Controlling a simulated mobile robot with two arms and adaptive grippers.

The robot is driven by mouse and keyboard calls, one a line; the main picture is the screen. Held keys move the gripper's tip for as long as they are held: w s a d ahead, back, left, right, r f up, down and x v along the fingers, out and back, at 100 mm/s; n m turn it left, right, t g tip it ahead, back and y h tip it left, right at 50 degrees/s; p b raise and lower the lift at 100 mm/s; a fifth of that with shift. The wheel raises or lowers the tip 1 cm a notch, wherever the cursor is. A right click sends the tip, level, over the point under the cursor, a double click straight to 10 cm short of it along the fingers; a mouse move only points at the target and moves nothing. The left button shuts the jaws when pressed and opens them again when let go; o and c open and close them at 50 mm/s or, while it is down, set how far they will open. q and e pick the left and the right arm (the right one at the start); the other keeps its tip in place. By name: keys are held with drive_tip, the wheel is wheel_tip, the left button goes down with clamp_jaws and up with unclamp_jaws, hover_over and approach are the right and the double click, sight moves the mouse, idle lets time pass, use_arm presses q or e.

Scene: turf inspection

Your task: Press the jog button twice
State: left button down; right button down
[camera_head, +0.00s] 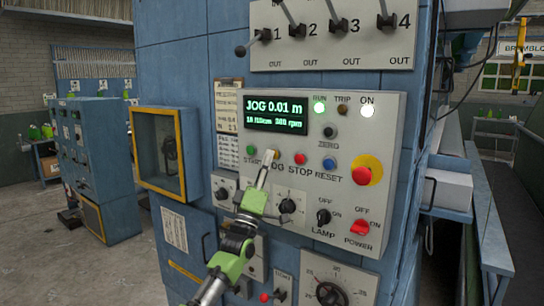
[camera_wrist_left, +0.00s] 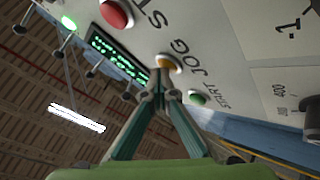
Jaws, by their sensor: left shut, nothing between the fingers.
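The yellow jog button (camera_head: 275,153) sits on the pale control panel between the green start button (camera_head: 251,150) and the red stop button (camera_head: 300,158). In the left wrist view the jog button (camera_wrist_left: 168,64) shows just beyond my fingertips. My left gripper (camera_head: 265,160) is shut and empty, its tips at the jog button and partly covering it and its label. I cannot tell whether the tips touch it. The display (camera_head: 276,115) reads "JOG 0.01 m" in its top line. My right gripper is not in view.
The green RUN lamp (camera_head: 320,108) and the white ON lamp (camera_head: 367,111) are lit. The blue reset button (camera_head: 330,163), red-and-yellow emergency stop (camera_head: 367,170) and several knobs share the panel. A yellow-framed box (camera_head: 166,152) juts out at left.

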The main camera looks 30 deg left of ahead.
use_arm(q)
drive_tip(key=shift+s, duration=0.1)
drive_tip(key=shift+s+p, duration=0.45)
drive_tip(key=shift+s, duration=0.35)
drive_tip(key=s+p, duration=0.1)
drive_tip(key=s, duration=0.1)
drive_tip(key=s+p, duration=0.1)
drive_tip(key=s, duration=0.2)
drive_tip(key=shift+a, duration=0.2)
drive_tip(key=shift+f, duration=0.15)
idle(0.4)
